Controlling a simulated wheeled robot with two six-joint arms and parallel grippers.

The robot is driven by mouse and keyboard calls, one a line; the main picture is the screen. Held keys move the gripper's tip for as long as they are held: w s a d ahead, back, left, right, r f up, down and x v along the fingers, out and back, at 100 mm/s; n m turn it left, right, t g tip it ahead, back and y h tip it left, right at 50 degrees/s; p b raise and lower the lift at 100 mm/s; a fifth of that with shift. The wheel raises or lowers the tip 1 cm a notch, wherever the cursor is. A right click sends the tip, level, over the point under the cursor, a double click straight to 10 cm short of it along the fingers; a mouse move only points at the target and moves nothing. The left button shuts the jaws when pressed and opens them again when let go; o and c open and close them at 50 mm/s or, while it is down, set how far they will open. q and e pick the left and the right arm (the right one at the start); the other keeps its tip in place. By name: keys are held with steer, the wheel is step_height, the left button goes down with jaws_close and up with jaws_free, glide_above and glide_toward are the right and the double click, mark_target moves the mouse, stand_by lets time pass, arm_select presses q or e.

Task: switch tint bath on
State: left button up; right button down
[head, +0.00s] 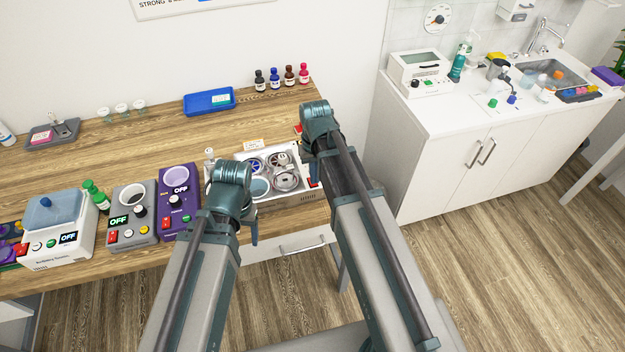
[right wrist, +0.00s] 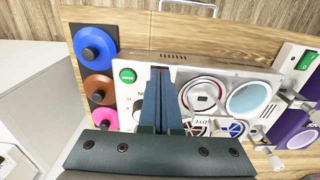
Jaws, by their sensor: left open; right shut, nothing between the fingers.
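The white unit with several round wells, which looks like the tint bath (head: 241,157), stands on the wooden bench. In the right wrist view its white panel (right wrist: 128,98) carries a green button (right wrist: 127,76); a sliver of red shows at my fingertips. My right gripper (right wrist: 162,78) is shut and empty, its tips over the panel beside the green button; contact cannot be told. They partly hide the panel. In the head view my right gripper (head: 318,118) is at the unit's right end. My left gripper (head: 231,174) is open, by the unit's left end, its fingers mostly hidden.
A purple device (head: 177,176), a grey device (head: 136,193) and a white device (head: 58,222) stand left of the unit, with displays reading OFF. Small bottles (head: 274,78) and a blue tray (head: 208,101) are behind. Blue, brown and pink knobs (right wrist: 95,48) sit beside the panel.

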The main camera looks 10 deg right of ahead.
mark_target(314, 188)
steer(key=shift+f+b, duration=0.95)
stand_by(0.9)
step_height(314, 188, up, 7)
steer(key=p, duration=0.7)
steer(key=s+a+f+n+h+b, duration=0.1)
steer(key=s+a+f+n+b, duration=0.2)
steer(key=s+a, duration=0.7)
steer(key=s+f+b, duration=0.2)
steer(key=s+b, duration=0.1)
steer(key=s, duration=0.1)
steer(key=shift+s+a+f, duration=0.15)
steer(key=shift+a+f, duration=0.1)
steer(key=shift+f, duration=0.15)
stand_by(1.4)
